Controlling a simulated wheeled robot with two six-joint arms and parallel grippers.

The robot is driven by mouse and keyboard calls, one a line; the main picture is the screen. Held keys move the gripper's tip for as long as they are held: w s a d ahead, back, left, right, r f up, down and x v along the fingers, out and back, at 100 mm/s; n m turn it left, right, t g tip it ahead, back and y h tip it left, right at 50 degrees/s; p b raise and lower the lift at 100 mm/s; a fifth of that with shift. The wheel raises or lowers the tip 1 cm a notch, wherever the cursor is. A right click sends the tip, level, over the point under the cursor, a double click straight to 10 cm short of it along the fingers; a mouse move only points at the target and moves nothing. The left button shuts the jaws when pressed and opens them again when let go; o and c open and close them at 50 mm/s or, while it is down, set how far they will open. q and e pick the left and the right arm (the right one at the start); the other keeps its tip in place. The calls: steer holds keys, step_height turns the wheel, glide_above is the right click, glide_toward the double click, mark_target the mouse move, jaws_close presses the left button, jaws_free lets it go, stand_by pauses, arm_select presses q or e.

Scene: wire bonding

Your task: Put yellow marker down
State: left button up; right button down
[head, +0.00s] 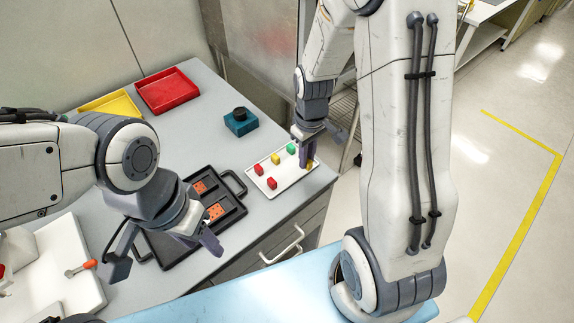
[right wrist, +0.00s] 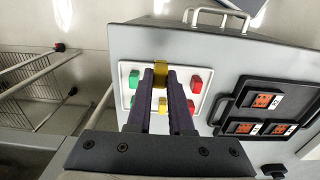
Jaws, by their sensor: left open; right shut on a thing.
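My right gripper (head: 308,160) is shut on a yellow marker (head: 310,166), a small block, at the right end of the white tray (head: 290,186). In the right wrist view the yellow marker (right wrist: 159,67) is between the fingertips (right wrist: 160,75), over the tray's edge area. I cannot tell whether it touches the tray. Red markers (head: 272,183), another yellow marker (head: 276,158) and green markers (right wrist: 133,79) stand on the tray. My left gripper (head: 205,240) is open and empty near the black tray (head: 178,248).
The black tray holds orange boards (head: 215,212). A blue box (head: 240,122) with a dark round top stands behind the white tray. A red bin (head: 168,91) and a yellow bin (head: 112,105) are at the back left. The grey tabletop (head: 195,138) between them is clear.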

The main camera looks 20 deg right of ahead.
glide_above(288, 174)
step_height(288, 174, down, 3)
steer(key=shift+s+f+p, duration=0.1)
steer(key=shift+p, duration=0.2)
steer(key=shift+f, duration=2.05)
steer(key=shift+f, duration=0.1)
steer(key=shift+f, duration=0.15)
steer(key=c, duration=0.8)
jaws_free()
